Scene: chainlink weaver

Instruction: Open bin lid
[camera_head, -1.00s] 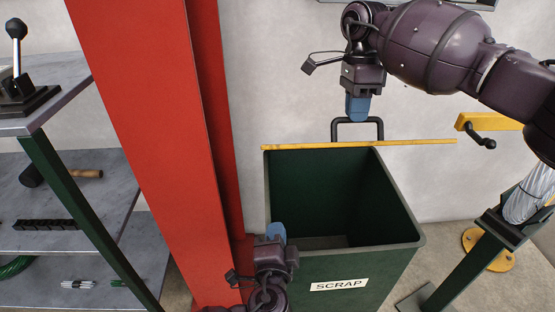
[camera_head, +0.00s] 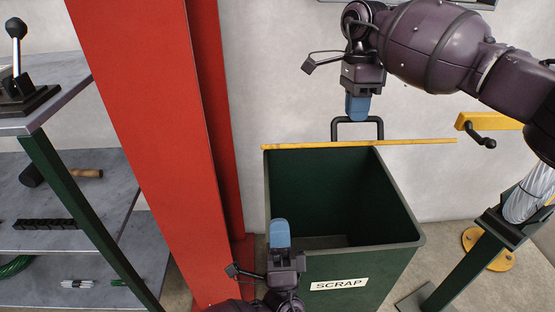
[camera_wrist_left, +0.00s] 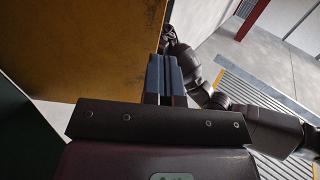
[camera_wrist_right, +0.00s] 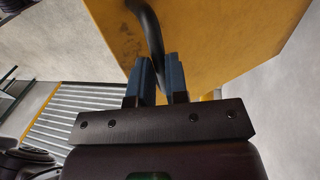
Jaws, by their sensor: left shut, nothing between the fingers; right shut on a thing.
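The green SCRAP bin (camera_head: 365,265) stands with its top open, and its dark inside shows. Its yellow lid (camera_head: 420,142) is raised at the bin's far side and shows edge-on as a thin strip in the head view. Its broad worn face fills much of the right wrist view (camera_wrist_right: 215,35) and shows in the left wrist view (camera_wrist_left: 80,45). My right gripper (camera_head: 357,107) is shut on the black lid handle (camera_head: 357,122), which passes between its fingers in the right wrist view (camera_wrist_right: 150,35). My left gripper (camera_head: 280,232) is shut and empty near the bin's near left corner.
A red column (camera_head: 150,130) stands close on the left of the bin. Beyond it are grey shelves (camera_head: 60,185) with a mallet (camera_head: 75,174) and other items. A green stand (camera_head: 470,245) and a yellow bracket (camera_head: 490,122) are at the right.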

